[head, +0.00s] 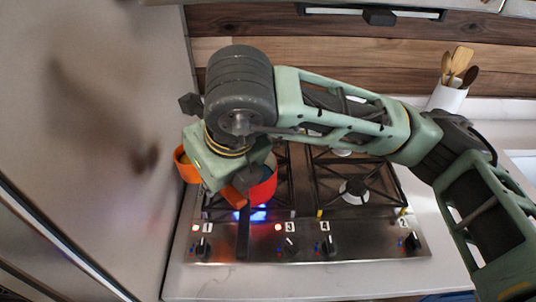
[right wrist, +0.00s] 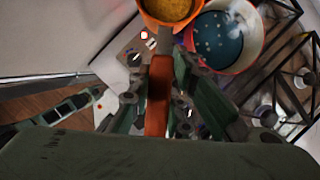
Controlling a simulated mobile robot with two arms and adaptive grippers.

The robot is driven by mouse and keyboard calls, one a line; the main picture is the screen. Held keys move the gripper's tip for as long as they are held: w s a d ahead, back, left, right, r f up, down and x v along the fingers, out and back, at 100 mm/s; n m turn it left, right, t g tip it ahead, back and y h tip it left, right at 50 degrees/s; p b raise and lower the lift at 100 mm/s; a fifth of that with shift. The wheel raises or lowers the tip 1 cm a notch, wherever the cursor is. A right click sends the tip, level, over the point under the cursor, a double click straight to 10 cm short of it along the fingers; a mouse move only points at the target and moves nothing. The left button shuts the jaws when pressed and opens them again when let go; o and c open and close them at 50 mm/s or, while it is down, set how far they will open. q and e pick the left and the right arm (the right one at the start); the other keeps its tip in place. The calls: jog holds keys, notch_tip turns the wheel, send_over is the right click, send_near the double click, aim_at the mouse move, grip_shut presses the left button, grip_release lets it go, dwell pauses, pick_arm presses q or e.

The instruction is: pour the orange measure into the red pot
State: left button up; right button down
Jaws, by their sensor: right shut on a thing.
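The orange measure (head: 184,167) is at the left of the hob, beside the red pot (head: 265,186). In the right wrist view the measure (right wrist: 168,10) looks upright and holds yellow-brown grains. My right gripper (right wrist: 158,95) is shut on the measure's orange handle. In the head view my right wrist hides much of the measure and pot. The pot (right wrist: 226,42) shows bubbly blue-grey contents and pale steam in the right wrist view. A green arm part, seemingly of my left arm, shows at that view's left; its jaws are unclear.
The pot is on the gas hob (head: 350,240), over a glowing blue burner (head: 252,215). A grey panel (head: 110,130) stands close on the left. A white utensil holder (head: 446,98) is at the back right. The right burner (head: 354,190) is bare.

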jog(key=shift+a, duration=0.15)
jog(key=shift+s, duration=0.1)
jog(key=shift+a, duration=0.15)
jog(key=shift+r, duration=0.15)
jog(key=shift+w+d+r+g+y+p, duration=0.2)
jog(key=shift+w+d+g+y+p, duration=0.25)
jog(key=shift+d+p, duration=0.4)
jog(key=w+d+g+y+p, duration=0.1)
jog(key=w+d+r+m+g+y+p, duration=0.1)
jog(key=y, duration=0.1)
jog(key=w+d+g+y+p, duration=0.1)
jog(key=d, duration=0.1)
jog(key=shift+w+r+m+y+p, duration=0.25)
jog(key=shift+w+m+p, duration=0.05)
jog(key=shift+p, duration=0.1)
